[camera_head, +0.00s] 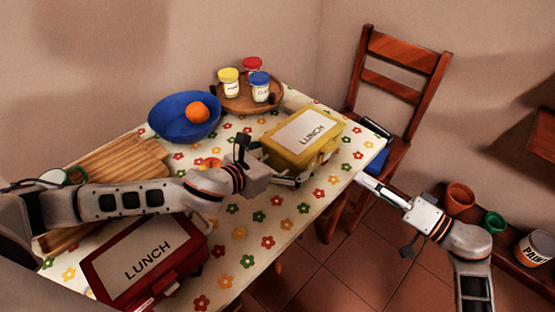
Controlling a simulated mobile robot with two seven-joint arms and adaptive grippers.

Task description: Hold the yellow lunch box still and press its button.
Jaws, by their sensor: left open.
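The yellow lunch box (303,137), with a white LUNCH label on its lid, sits closed on the flowered tablecloth near the table's right end. My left gripper (284,171) is open at the box's near left corner. Its fingertips are partly hidden, and I cannot tell whether they touch the box. My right gripper (371,186) looks shut, with its fingers together and nothing held. It is apart from the box, off the table's right edge, and points toward the table. I cannot make out the button clearly.
A red lunch box (145,262) lies at the table's front left. A blue bowl (178,124) with an orange (198,112) and a round wooden tray (237,106) with jars stand behind. A wooden chair (398,86) and a low shelf with pots (459,197) are at right.

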